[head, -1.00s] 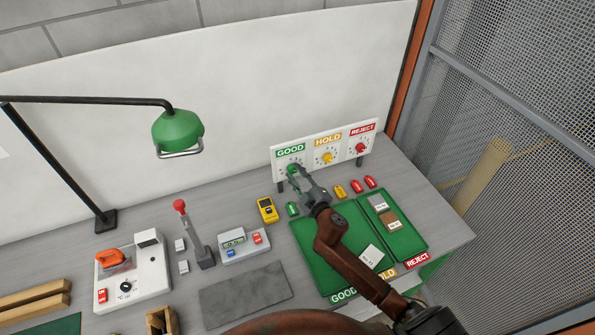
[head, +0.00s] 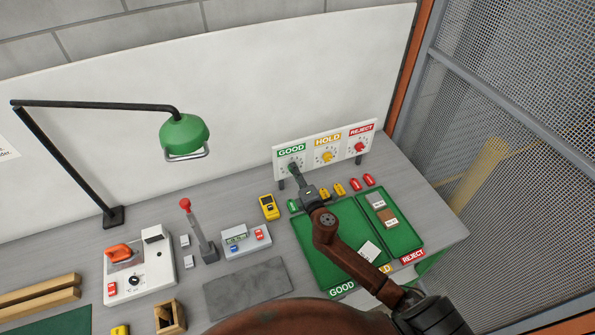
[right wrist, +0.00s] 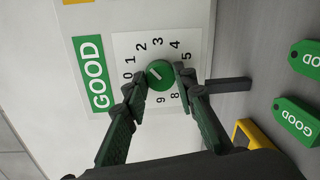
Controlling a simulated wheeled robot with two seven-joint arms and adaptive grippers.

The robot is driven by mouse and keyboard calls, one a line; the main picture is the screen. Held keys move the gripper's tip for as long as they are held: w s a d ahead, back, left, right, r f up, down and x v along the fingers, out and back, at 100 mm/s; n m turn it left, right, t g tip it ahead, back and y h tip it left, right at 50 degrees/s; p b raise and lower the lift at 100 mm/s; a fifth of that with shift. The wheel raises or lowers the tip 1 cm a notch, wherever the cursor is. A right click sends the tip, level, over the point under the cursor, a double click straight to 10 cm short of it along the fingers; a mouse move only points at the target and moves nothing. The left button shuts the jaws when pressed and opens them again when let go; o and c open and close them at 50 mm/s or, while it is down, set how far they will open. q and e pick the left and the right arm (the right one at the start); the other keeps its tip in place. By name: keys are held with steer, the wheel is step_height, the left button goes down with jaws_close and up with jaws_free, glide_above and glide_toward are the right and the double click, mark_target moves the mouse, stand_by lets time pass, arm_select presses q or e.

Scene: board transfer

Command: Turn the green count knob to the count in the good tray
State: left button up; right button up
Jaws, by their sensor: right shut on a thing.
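The green count knob (right wrist: 160,75) is on the white panel under the GOOD label, inside a ring of numbers. Its pale mark is too small to read surely. My right gripper (right wrist: 160,82) is shut on the knob, one finger on each side. In the head view my right gripper (head: 295,174) reaches the GOOD dial and covers most of the knob. The good tray (head: 318,268) is green, with a GOOD label at its front edge. My right arm crosses the trays and hides part of them. A white board (head: 370,251) lies beside the arm; I cannot tell which tray holds it. My left gripper is not in view.
The yellow HOLD knob (head: 327,157) and red REJECT knob (head: 360,147) are to the right on the panel. Several coloured tags lie below it. The reject tray (head: 407,240) holds boards. A yellow meter (head: 269,207) and a lever (head: 200,230) stand left.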

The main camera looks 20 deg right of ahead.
steer(key=shift+a+n+h+p, duration=0.1)
steer(key=shift+n+h+p, duration=0.35)
steer(key=shift+n, duration=1.9)
steer(key=shift+a+n+h+p, duration=0.15)
steer(key=shift+n+p, duration=0.55)
steer(key=shift+n, duration=1.65)
steer(key=o, duration=1.2)
steer(key=shift+c, duration=0.2)
steer(key=shift+d, duration=0.1)
steer(key=s+a, duration=0.1)
steer(key=s, duration=1.1)
steer(key=shift+a+r, duration=0.25)
steer(key=shift+a, duration=0.1)
